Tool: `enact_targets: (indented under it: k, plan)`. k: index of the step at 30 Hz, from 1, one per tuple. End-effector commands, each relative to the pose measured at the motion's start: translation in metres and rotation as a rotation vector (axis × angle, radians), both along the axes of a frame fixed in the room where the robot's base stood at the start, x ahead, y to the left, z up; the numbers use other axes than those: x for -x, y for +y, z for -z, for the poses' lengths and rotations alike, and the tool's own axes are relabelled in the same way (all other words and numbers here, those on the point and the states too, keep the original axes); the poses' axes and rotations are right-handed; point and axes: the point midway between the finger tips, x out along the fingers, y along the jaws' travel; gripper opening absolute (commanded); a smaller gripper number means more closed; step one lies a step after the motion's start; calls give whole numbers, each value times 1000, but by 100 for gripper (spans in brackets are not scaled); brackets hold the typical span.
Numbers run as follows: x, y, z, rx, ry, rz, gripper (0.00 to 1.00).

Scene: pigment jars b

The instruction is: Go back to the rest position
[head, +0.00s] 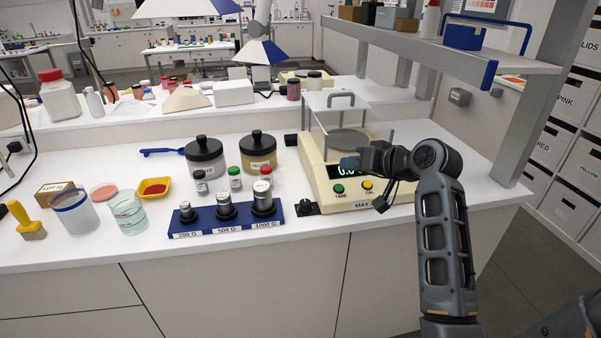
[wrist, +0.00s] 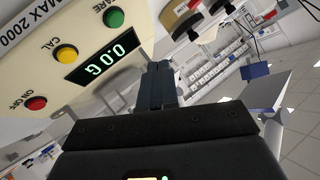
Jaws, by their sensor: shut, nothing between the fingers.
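My gripper (head: 352,163) is shut and empty, held in front of the balance in the head view. In the wrist view its closed fingers (wrist: 160,85) point forward beside the balance's display. The cream balance (head: 326,190) has a glass draft shield and a round pan that looks bare. Its display reads 0.0 G in the wrist view (wrist: 102,62); in the head view my gripper partly covers it. My arm reaches in from the lower right over the counter's front edge.
A blue block (head: 228,226) with several weights stands left of the balance. Two black-lidded jars (head: 204,158) (head: 257,152) and small vials are behind it. A shelf post (head: 510,115) rises to the right of my arm. Open floor (head: 500,270) lies at right.

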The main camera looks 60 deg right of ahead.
Motion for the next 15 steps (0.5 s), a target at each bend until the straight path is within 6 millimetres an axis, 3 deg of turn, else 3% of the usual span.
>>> enact_targets:
  k: [9,11,15]
  plan:
    - [-1,4,4,1,4,-1,0]
    - [-1,11,12,6,13,-2,0]
    - [-1,44,42,37,46,-9,0]
